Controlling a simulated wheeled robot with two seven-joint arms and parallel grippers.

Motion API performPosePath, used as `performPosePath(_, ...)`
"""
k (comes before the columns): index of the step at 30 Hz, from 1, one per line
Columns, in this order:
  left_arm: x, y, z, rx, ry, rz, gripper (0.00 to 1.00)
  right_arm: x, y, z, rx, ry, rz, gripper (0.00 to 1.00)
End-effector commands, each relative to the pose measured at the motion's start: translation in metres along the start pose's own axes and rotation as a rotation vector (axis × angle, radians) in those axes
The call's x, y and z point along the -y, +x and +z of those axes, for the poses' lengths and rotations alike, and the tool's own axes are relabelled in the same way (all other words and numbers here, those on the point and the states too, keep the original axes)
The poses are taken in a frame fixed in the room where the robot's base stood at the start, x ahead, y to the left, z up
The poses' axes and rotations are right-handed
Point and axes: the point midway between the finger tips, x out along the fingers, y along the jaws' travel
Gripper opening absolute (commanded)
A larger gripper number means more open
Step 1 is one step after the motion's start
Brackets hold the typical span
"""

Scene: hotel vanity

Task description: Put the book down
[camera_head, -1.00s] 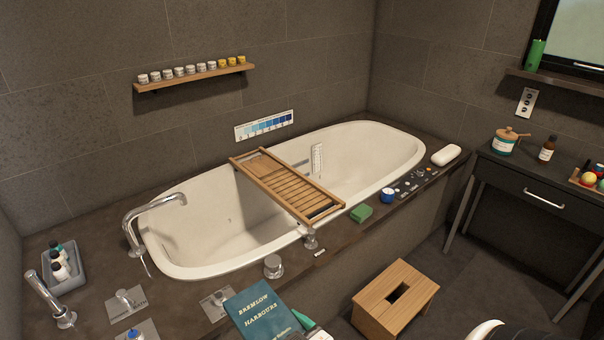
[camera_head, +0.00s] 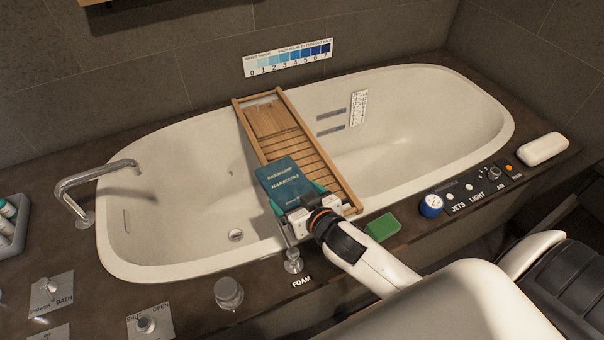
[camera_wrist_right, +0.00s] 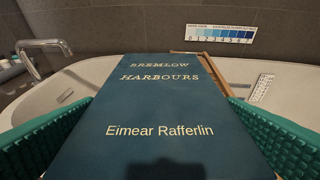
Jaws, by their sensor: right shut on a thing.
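The dark teal book (camera_head: 287,182), titled "Bremlow Harbours", is held by my right gripper (camera_head: 306,204) over the near left part of the wooden bath tray (camera_head: 335,180). In the right wrist view the book (camera_wrist_right: 160,110) fills the middle, between the green finger pads at both sides. The tray spans the white bathtub (camera_head: 180,215); a corner of it shows behind the book in the wrist view. I cannot tell whether the book touches the slats. My left gripper is not in view.
A green sponge (camera_head: 382,227), a blue and white round jar (camera_head: 431,205) and a control panel (camera_head: 480,187) lie along the near rim. A bent tap (camera_head: 95,180) stands at the left. A white bar (camera_head: 543,149) lies at the right. The tray's far half is bare.

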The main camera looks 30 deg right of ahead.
Motion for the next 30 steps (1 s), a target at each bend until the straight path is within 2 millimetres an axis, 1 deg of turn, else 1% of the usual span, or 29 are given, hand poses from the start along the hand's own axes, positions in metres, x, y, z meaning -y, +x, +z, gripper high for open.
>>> performPosePath(1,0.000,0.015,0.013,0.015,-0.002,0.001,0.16,0.010,0.034,-0.014,0.009,-0.003,-0.005,0.65)
performPosePath(2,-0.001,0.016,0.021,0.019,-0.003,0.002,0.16,0.017,0.050,-0.015,0.010,-0.002,-0.007,0.65)
performPosePath(3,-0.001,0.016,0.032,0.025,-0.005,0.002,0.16,0.026,0.071,-0.016,0.010,-0.001,-0.012,0.65)
performPosePath(5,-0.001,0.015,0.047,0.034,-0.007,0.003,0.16,0.040,0.100,-0.015,0.010,0.005,-0.021,0.65)
performPosePath(6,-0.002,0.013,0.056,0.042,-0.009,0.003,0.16,0.050,0.117,-0.013,0.010,0.008,-0.029,0.65)
performPosePath(9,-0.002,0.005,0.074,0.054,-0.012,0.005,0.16,0.074,0.152,-0.003,0.009,0.020,-0.050,0.65)
performPosePath(12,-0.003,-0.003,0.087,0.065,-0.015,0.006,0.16,0.094,0.176,0.007,0.006,0.029,-0.070,0.65)
performPosePath(16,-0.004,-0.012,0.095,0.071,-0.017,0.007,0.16,0.110,0.192,0.018,0.005,0.035,-0.086,0.65)
performPosePath(18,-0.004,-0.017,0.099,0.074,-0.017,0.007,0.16,0.114,0.197,0.019,0.002,0.038,-0.090,0.65)
performPosePath(20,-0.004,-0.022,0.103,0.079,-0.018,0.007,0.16,0.115,0.201,0.013,-0.001,0.039,-0.092,0.65)
performPosePath(25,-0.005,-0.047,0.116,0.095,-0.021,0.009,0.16,0.115,0.213,-0.017,-0.002,0.041,-0.093,0.65)
performPosePath(27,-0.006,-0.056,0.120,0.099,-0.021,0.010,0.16,0.115,0.217,-0.024,0.001,0.039,-0.092,0.65)
performPosePath(30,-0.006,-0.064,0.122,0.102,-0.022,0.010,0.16,0.115,0.219,-0.031,0.001,0.039,-0.092,0.65)
